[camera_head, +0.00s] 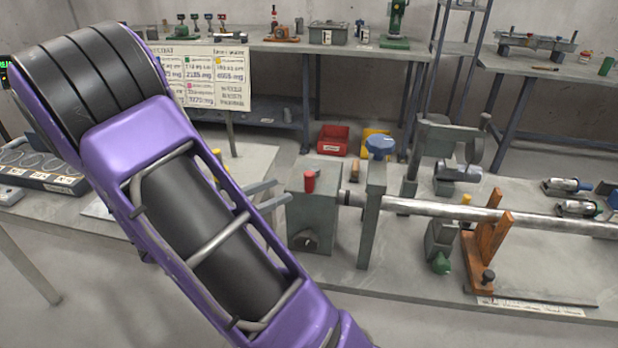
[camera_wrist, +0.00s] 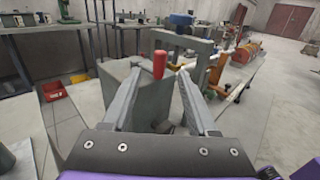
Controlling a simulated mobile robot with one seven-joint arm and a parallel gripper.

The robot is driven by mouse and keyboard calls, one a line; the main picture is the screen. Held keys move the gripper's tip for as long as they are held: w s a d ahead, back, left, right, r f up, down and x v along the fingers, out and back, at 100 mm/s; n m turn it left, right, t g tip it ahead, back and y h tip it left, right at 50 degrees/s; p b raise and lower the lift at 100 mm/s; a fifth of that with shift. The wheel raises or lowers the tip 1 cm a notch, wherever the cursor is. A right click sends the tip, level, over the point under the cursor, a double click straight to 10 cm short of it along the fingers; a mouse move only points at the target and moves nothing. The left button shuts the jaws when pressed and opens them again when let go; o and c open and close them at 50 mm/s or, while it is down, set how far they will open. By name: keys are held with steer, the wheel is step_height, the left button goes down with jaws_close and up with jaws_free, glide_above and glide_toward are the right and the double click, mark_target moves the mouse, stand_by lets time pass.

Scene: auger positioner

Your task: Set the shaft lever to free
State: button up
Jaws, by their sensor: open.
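A grey box (camera_head: 313,215) stands on the bench with an upright red handle (camera_head: 309,181) on its top and a dark round knob (camera_head: 307,240) on its front. A long metal shaft (camera_head: 450,210) runs right from the box. No label marks which part is the shaft lever. My gripper (camera_head: 276,194) is open and empty, its fingers pointing at the left side of the box. In the wrist view the red handle (camera_wrist: 159,65) shows between the fingertips of my gripper (camera_wrist: 158,74), beyond them. My purple arm hides part of the bench.
A grey post with a blue knob (camera_head: 381,147) stands just right of the box around the shaft. Red (camera_head: 333,140) and yellow (camera_head: 375,143) bins lie behind the bench.

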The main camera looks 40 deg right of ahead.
mark_target(305, 179)
steer(key=d, duration=0.9)
steer(key=shift+s+d, duration=0.1)
steer(key=shift+s, duration=0.3)
jaws_close()
stand_by(0.8)
